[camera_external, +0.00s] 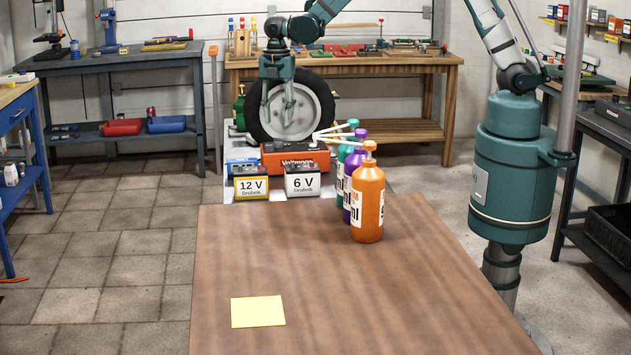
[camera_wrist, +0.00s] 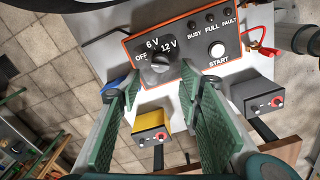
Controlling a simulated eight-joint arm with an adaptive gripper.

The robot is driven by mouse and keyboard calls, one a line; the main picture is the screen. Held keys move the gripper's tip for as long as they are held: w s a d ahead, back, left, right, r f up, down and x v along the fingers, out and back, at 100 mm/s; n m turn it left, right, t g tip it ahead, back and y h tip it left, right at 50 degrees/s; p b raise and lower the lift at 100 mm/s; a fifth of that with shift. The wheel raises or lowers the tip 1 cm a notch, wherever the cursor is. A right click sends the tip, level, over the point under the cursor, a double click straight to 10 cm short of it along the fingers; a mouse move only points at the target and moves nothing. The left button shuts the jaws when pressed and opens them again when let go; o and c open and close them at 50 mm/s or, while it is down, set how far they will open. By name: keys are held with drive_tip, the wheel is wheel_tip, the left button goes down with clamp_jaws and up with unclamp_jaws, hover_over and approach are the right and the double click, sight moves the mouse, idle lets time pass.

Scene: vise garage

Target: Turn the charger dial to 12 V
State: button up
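The charger (camera_wrist: 215,35) has an orange-edged dark front panel in the wrist view; its orange box (camera_external: 284,160) stands beyond the wooden table in the external view. The black dial (camera_wrist: 159,62) sits among the labels OFF, 6 V and 12 V. I cannot clearly tell which label its pointer marks. My gripper (camera_wrist: 160,82) is open and empty, its two green fingers on either side of and short of the dial, with a gap between. In the external view my gripper (camera_external: 278,100) hangs above the charger, in front of a wheel.
A START button (camera_wrist: 216,49) and indicator lights are right of the dial. A yellow 12 V battery (camera_external: 251,187) and a white-labelled 6 V battery (camera_external: 302,182) stand before the charger. Several pump bottles, orange one (camera_external: 367,205) nearest, stand right. A yellow note (camera_external: 258,312) lies on the table (camera_external: 330,290).

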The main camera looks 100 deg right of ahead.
sight(279, 142)
drive_tip(key=shift+f, duration=0.1)
drive_tip(key=shift+f+b, duration=0.45)
drive_tip(key=shift+f, duration=3.35)
drive_tip(key=c, duration=0.9)
